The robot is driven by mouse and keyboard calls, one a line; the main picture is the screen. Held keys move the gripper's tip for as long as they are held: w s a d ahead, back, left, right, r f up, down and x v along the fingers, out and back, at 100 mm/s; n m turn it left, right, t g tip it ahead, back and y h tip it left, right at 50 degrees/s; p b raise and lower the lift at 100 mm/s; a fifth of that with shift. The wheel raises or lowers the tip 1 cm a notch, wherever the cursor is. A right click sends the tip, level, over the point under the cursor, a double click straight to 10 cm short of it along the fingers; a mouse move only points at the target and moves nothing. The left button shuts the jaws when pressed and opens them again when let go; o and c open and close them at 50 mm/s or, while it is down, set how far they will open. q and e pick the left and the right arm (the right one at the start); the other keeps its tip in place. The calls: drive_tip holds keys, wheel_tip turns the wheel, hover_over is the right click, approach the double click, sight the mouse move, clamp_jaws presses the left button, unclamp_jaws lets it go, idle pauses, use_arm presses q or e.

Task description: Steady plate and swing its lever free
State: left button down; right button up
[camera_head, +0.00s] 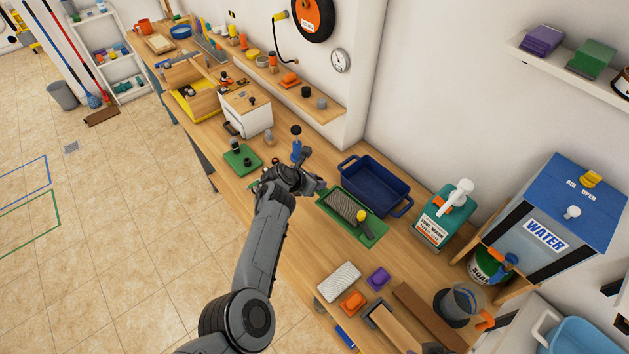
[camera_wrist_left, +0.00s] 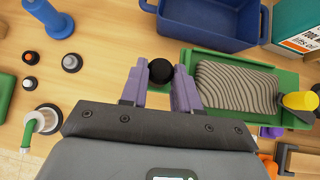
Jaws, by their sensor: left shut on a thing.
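A green plate (camera_head: 377,232) lies on the workbench, with a grey ribbed pad (camera_head: 344,206) on it and a yellow-topped knob (camera_head: 361,215) near its right end. In the left wrist view, the plate (camera_wrist_left: 285,78), pad (camera_wrist_left: 233,87) and yellow part (camera_wrist_left: 299,101) lie right of my fingers. My left gripper (camera_head: 316,184) is at the plate's left end; its purple fingers (camera_wrist_left: 160,78) are shut on a round black knob (camera_wrist_left: 161,71). I cannot tell which part is the lever. My right gripper is not in view.
A blue bin (camera_head: 375,185) stands close behind the plate, and a teal dispenser (camera_head: 443,221) to its right.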

use_arm(q)
drive_tip(key=w+a+b, duration=0.4)
drive_tip(key=a+b, duration=0.3)
drive_tip(key=a, duration=0.3)
drive_tip(key=shift+w+a, duration=0.3)
drive_tip(key=shift+w, duration=0.1)
idle(0.5)
drive_tip(key=shift+b, duration=0.3)
